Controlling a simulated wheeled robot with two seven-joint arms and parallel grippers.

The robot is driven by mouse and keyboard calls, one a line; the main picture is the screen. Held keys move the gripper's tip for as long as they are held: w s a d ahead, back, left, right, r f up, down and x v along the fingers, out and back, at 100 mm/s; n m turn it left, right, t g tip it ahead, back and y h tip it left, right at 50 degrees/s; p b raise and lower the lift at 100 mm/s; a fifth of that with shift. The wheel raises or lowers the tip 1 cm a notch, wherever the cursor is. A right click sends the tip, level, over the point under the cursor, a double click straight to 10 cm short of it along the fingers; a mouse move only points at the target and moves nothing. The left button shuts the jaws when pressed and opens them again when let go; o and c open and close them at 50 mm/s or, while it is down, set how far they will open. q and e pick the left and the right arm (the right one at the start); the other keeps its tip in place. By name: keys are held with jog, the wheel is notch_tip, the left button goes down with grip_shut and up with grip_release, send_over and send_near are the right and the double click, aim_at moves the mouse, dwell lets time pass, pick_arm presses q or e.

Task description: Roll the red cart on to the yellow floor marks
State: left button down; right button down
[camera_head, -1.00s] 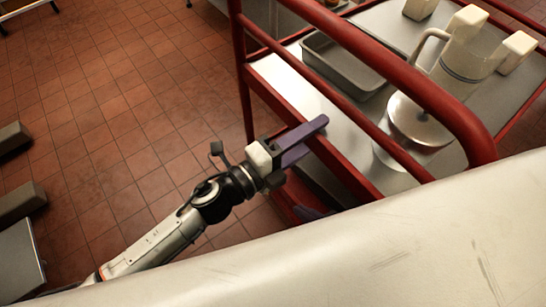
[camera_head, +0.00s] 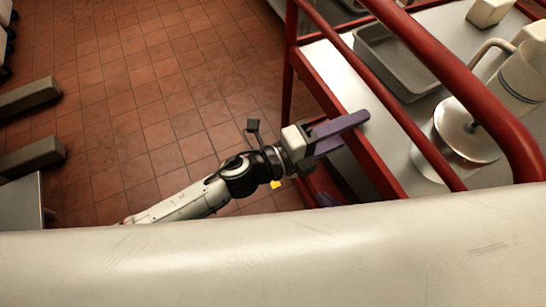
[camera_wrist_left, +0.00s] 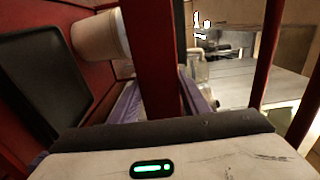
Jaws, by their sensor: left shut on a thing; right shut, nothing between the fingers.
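The red cart (camera_head: 312,88) stands at the right of the head view, with red rails around grey shelves. My left gripper (camera_head: 346,130), with purple fingers, is at the cart's near side. In the left wrist view a red upright bar (camera_wrist_left: 153,60) of the cart passes between its fingers (camera_wrist_left: 160,100), which are shut on it. A small yellow floor mark (camera_head: 277,184) shows on the tiles just below the left gripper. The cart's wheels are hidden.
A grey tray (camera_head: 385,75), a pitcher (camera_head: 512,80) and a pale block (camera_head: 490,12) are on the cart's top. A white tub (camera_wrist_left: 98,36) shows in the wrist view. Grey bars (camera_head: 30,96) lie at the left. Red tile floor (camera_head: 150,80) between is clear.

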pick_arm(q)
jog(key=shift+s+a+f, duration=0.1)
jog(key=shift+a+f, duration=0.1)
jog(key=shift+f, duration=0.5)
jog(key=shift+r, duration=0.2)
pick_arm(e)
jog(key=shift+s+a, duration=0.1)
jog(key=shift+s, duration=0.25)
pick_arm(q)
jog(key=c, duration=1)
grip_release()
jog(key=shift+d+r, duration=0.1)
jog(key=shift+c, duration=0.2)
jog(key=shift+o, duration=0.8)
jog(key=shift+r, duration=0.25)
jog(key=shift+r, duration=0.1)
pick_arm(e)
jog(key=shift+w+r, duration=0.15)
jog(key=shift+w, duration=0.1)
